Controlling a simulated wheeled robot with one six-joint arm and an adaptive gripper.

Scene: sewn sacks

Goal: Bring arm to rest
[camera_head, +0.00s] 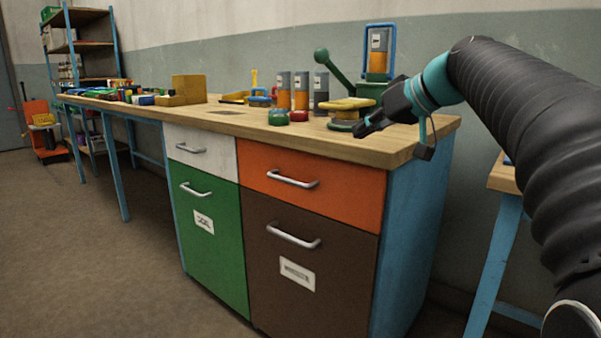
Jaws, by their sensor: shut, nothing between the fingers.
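My arm comes in from the right edge, with a dark ribbed sleeve and a teal wrist. My gripper (365,130) is dark and shows small above the right end of the workbench (420,142). It is shut with nothing in it. It points left and down, near a yellow-topped stool-like object (350,104) with a green base. I cannot tell whether the fingertips touch that object.
The bench has white, green, orange (330,200) and brown fronts, all shut. Several grey-and-orange cylinders (300,92) and a green lever device (335,68) stand behind. A second table (503,176) is at right. Floor (80,250) at left is clear.

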